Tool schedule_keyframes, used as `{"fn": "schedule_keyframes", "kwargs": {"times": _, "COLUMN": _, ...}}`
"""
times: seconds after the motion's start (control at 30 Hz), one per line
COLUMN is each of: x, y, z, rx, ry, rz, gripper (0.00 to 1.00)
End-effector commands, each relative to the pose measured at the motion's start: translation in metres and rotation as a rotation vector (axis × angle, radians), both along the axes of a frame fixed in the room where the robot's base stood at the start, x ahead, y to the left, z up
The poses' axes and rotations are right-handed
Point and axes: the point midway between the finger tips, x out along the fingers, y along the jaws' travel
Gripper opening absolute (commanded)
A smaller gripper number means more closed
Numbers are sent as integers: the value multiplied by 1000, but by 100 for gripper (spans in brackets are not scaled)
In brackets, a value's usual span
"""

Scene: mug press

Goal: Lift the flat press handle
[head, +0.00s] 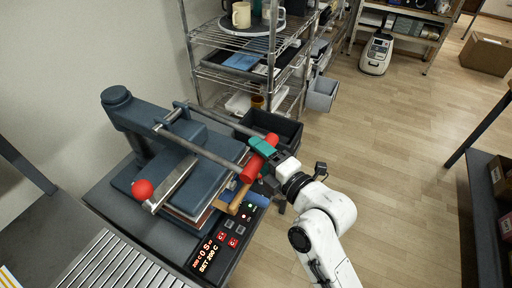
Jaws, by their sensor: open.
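The flat press (190,175) is a dark blue-grey machine with flat plates, on a dark table at the left. Its metal lever arms run toward the front right and end in a red cylindrical handle (250,171). My gripper (262,150), with teal fingers, comes from the right and is at the upper part of this red handle, overlapping it in the head view. It is open. Whether the fingers touch the handle, and how they straddle it, I cannot tell. A red ball knob (142,189) is on a separate metal rod at the press's left front.
A control box (225,238) with lit digits and buttons is at the press's front. A wooden grip (239,199) sticks out beside it. A slatted rack (105,265) is at the lower left. A wire shelf (245,55) and a dark bin (285,128) stand behind. Open floor lies right.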

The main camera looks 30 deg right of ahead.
Motion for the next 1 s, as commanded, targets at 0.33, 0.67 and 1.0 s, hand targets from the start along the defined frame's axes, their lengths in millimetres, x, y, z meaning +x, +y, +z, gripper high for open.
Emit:
{"fn": "schedule_keyframes", "kwargs": {"times": 0.33, "x": 14, "y": 4, "z": -1, "rx": 0, "ry": 0, "rz": 1, "gripper": 60}}
{"fn": "schedule_keyframes", "kwargs": {"times": 0.67, "x": 14, "y": 4, "z": -1, "rx": 1, "ry": 0, "rz": 1, "gripper": 42}}
{"fn": "schedule_keyframes", "kwargs": {"times": 1.0, "x": 14, "y": 4, "z": -1, "rx": 1, "ry": 1, "rz": 1, "gripper": 9}}
